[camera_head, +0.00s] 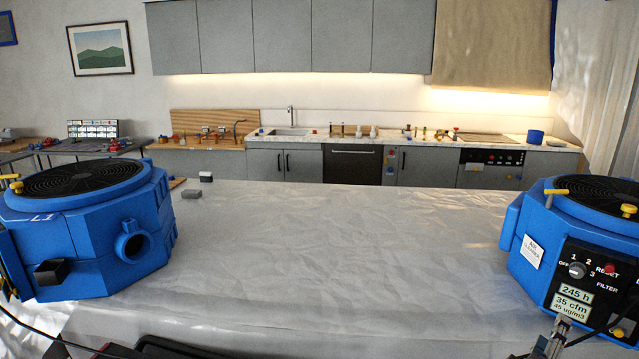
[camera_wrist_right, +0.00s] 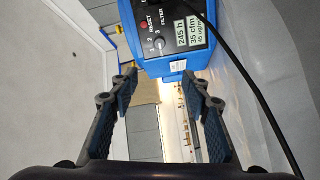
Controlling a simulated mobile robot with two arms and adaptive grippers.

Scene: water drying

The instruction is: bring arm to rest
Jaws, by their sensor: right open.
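My right gripper (camera_head: 552,341) shows at the bottom right of the head view, in front of the right blue machine. In the right wrist view my right gripper (camera_wrist_right: 160,105) has its two fingers spread wide apart with nothing between them. The right blue machine (camera_head: 535,262) stands on the covered table, with a black control panel reading 245 h and 35 cfm. It also shows in the wrist view (camera_wrist_right: 160,62), beyond the fingers and apart from them. My left gripper is not in view.
A second blue machine (camera_head: 95,235) with a round side port stands on the table's left. The wrinkled white table cover (camera_head: 340,250) is bare in the middle. A black cable (camera_wrist_right: 250,85) runs beside the right gripper.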

